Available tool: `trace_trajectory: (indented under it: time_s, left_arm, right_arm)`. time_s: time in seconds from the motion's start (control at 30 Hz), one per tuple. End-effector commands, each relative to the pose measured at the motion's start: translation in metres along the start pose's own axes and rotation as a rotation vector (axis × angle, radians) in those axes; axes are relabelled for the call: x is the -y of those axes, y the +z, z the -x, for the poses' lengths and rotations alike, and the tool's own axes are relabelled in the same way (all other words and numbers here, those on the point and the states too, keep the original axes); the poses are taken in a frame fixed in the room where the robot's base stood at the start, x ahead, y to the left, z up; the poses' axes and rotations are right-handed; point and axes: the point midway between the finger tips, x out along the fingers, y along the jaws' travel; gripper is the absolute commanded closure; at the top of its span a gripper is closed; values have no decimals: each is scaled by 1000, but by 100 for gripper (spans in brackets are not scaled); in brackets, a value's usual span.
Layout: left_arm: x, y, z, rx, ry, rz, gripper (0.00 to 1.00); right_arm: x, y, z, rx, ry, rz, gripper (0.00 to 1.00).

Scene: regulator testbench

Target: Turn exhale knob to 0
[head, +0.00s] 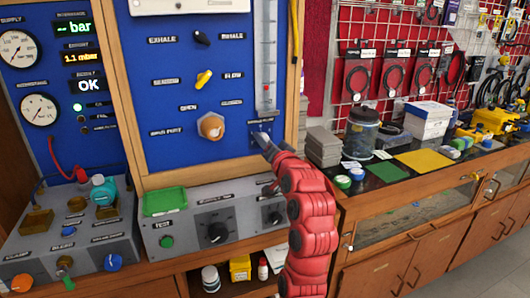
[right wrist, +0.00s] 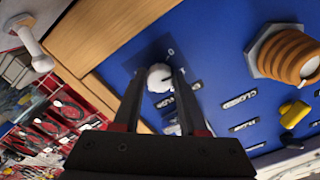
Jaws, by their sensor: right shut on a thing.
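A blue panel (head: 150,100) carries a black lever (head: 202,38) between the labels EXHALE and INHALE. A small pale round knob (right wrist: 159,76) is at the panel's lower right corner, below a clear flow tube (head: 265,60). My right gripper (head: 262,138) reaches this corner from below. In the right wrist view my right gripper (right wrist: 160,88) has its two fingers on either side of the pale knob, shut on it. The gripper hides most of the knob in the head view, and I cannot read its setting. My left gripper is not in view.
A yellow lever (head: 203,79) and an orange ribbed port (head: 211,126) are on the panel left of the gripper. A grey box with dials (head: 190,222) stands below. A wooden post (head: 288,75) is close on the right. A counter with jars lies further right.

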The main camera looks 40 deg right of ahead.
Motion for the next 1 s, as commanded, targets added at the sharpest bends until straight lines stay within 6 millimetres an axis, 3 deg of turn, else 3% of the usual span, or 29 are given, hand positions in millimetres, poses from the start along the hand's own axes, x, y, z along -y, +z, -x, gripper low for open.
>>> trace_trajectory:
  time_s: [0.03, 0.4, 1.0]
  left_arm:
    - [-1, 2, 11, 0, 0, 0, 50]
    - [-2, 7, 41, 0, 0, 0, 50]
    - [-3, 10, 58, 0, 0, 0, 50]
  right_arm:
    - [-3, 4, 0, -2, 0, 47, 100]
    - [-3, 3, 0, 1, 1, 375, 100]
    - [-1, 0, 0, 1, -1, 624, 100]
